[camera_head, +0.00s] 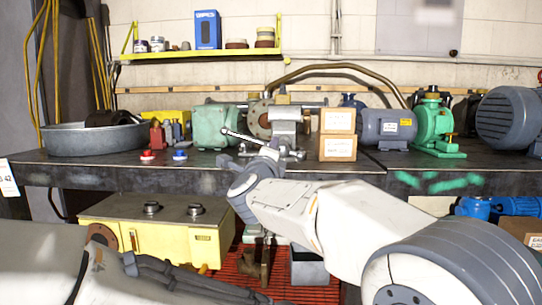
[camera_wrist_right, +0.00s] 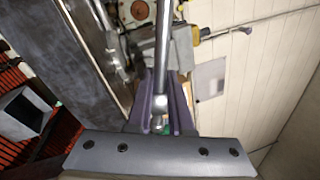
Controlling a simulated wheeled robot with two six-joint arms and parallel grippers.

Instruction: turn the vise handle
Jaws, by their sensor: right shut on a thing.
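The grey metal vise (camera_head: 286,128) stands on the dark workbench near its front edge. Its handle (camera_head: 243,136) is a thin metal bar with a knob at its left end, tilted down to the right. My right gripper (camera_head: 262,153) is at the front of the vise, shut on the handle. In the right wrist view the handle (camera_wrist_right: 163,50) runs between the two purple fingers of the right gripper (camera_wrist_right: 161,112), with its ball end low between them. My right arm hides part of the vise's lower front. My left gripper is not in view.
The workbench (camera_head: 100,167) carries a round metal tub (camera_head: 93,139) at left, a teal motor (camera_head: 211,126) behind the handle, cardboard boxes (camera_head: 338,148) right of the vise, and more motors farther right. A yellow case (camera_head: 160,238) sits below the bench.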

